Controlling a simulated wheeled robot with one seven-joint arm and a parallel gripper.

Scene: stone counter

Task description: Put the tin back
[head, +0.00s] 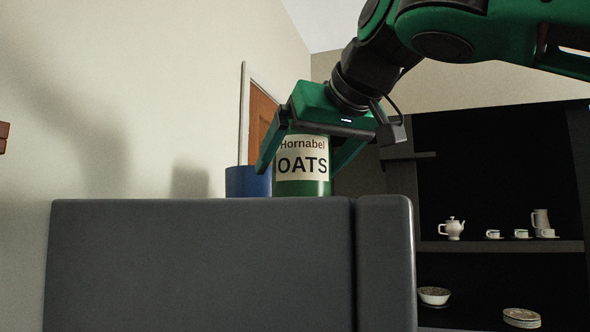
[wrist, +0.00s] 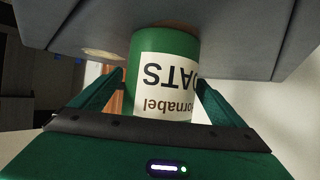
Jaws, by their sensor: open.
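A green tin (head: 303,187) with a cream label reading "Hornabel OATS" stands upright on top of the grey block-like surface (head: 200,255) in the head view. My gripper (head: 298,170) comes down over it from above, with one green finger on each side of the tin. The fingers are open, and the tin sits between them. In the wrist view the tin (wrist: 163,75) appears upside down between my fingers (wrist: 160,95), with a gap on the left side; contact on the right cannot be told.
A blue container (head: 247,182) stands just left of the tin, close to my left finger. Dark shelves (head: 500,246) at the right hold a white teapot (head: 452,229), cups, a bowl (head: 434,296) and stacked plates (head: 521,317). The left part of the grey top looks clear.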

